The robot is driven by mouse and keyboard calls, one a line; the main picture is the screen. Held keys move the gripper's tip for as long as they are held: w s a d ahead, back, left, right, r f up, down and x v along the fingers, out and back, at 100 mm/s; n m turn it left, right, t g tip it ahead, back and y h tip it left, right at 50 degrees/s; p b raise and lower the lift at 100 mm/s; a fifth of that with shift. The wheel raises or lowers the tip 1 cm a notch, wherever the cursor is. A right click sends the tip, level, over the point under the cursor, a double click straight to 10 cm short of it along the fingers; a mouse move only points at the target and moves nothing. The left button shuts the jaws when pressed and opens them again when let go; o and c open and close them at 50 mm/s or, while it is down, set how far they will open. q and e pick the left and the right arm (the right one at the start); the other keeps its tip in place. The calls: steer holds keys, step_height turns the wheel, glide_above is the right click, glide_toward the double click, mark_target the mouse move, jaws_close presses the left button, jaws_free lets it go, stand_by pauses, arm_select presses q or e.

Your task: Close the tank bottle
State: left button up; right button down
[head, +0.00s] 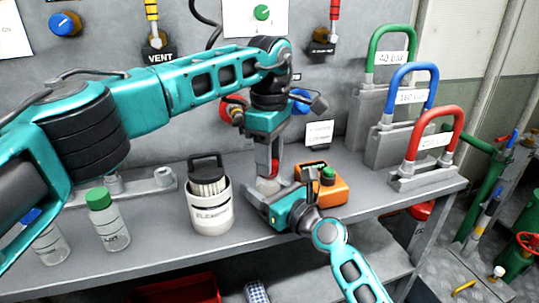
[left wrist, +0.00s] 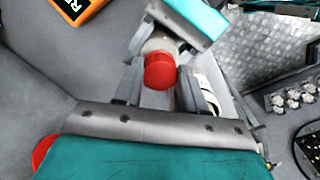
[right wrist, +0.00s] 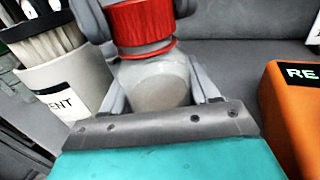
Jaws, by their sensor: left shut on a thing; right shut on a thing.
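The tank bottle (right wrist: 155,82), a pale translucent bottle with its label not visible, stands upright near the bench middle in the head view (head: 268,185). Its red ribbed cap (right wrist: 140,22) is on the neck, with a red ring just below; I cannot tell how tight it is. My left gripper (head: 268,160) comes from above and is shut on the cap, which also shows in the left wrist view (left wrist: 160,70). My right gripper (head: 272,198) comes from the front and is shut around the bottle's body. The fingers hide much of the bottle.
An orange box (head: 325,188) with a green knob stands close right of the bottle. A white element container (head: 210,210) stands left. A green-capped bottle (head: 108,222) and a blue-capped bottle (head: 50,243) stand farther left. Coloured handled weights (head: 420,155) fill the bench's right end.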

arm_select(q)
steer(key=m, duration=0.3)
steer(key=shift+m, duration=0.4)
steer(key=m, duration=0.9)
steer(key=shift+a, duration=0.1)
steer(key=m, duration=0.4)
steer(key=shift+m, duration=0.3)
steer(key=o, duration=1.1)
